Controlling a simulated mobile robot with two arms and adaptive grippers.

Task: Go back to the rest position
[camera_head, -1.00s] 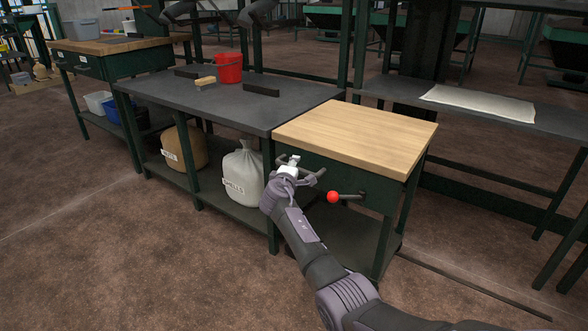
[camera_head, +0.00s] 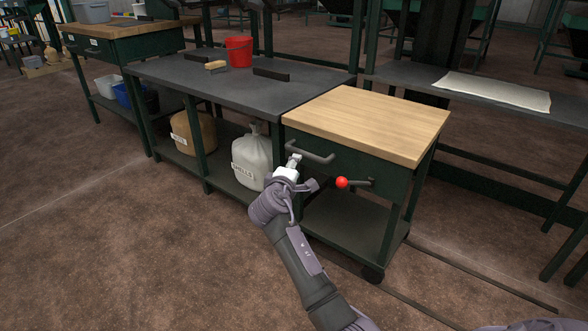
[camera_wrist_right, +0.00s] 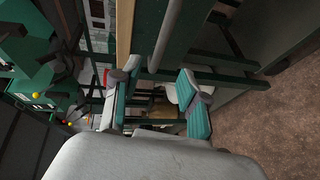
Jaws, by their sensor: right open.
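My right gripper (camera_head: 293,163) is open and empty in the head view, in front of the wood-topped cart. It is just left of the cart's grey drawer handle (camera_head: 318,159) and seems apart from it. In the right wrist view, the two teal-padded fingers of my right gripper (camera_wrist_right: 155,100) are spread with nothing clamped between them. My left gripper is not in view.
The wooden-topped cart (camera_head: 375,120) has a red-knobbed lever (camera_head: 342,182) on its front. A dark bench (camera_head: 225,85) carries a red bucket (camera_head: 238,51). A white sack (camera_head: 250,160) and a brown sack (camera_head: 193,135) sit on its shelf. Brown floor is open in front.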

